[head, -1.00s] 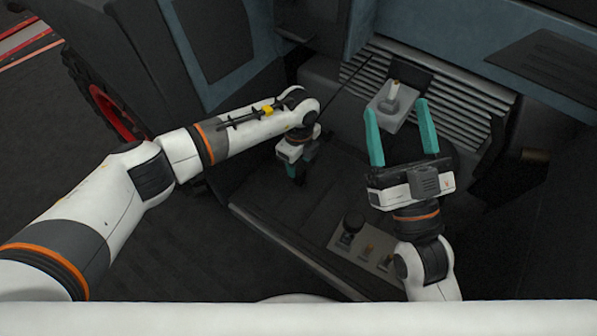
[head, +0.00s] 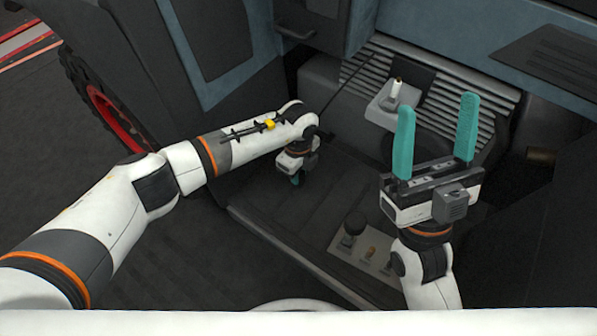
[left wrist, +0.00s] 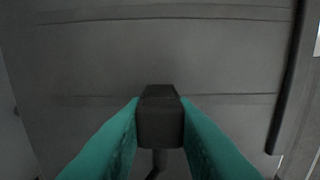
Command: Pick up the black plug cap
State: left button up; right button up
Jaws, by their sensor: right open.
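My left gripper (head: 297,179) points down over the dark floor of the machine, and its fingertips are mostly hidden by its own body in the head view. In the left wrist view, its teal fingers lie against both sides of a black block, which looks like the black plug cap (left wrist: 160,118). A thin dark stem shows below the block. The cap cannot be made out in the head view. My right gripper (head: 437,106) is open and empty, its teal fingers pointing up and away in front of the slatted panel.
A grey box with a pale-tipped lever (head: 395,100) stands behind my right gripper. A control panel with a black knob (head: 353,224) is at the front. A thin dark rod (head: 350,82) slants up near my left wrist. A red-rimmed wheel (head: 112,118) is at left.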

pick_arm(q)
jog(key=shift+c, duration=1)
jog(key=shift+r, duration=0.15)
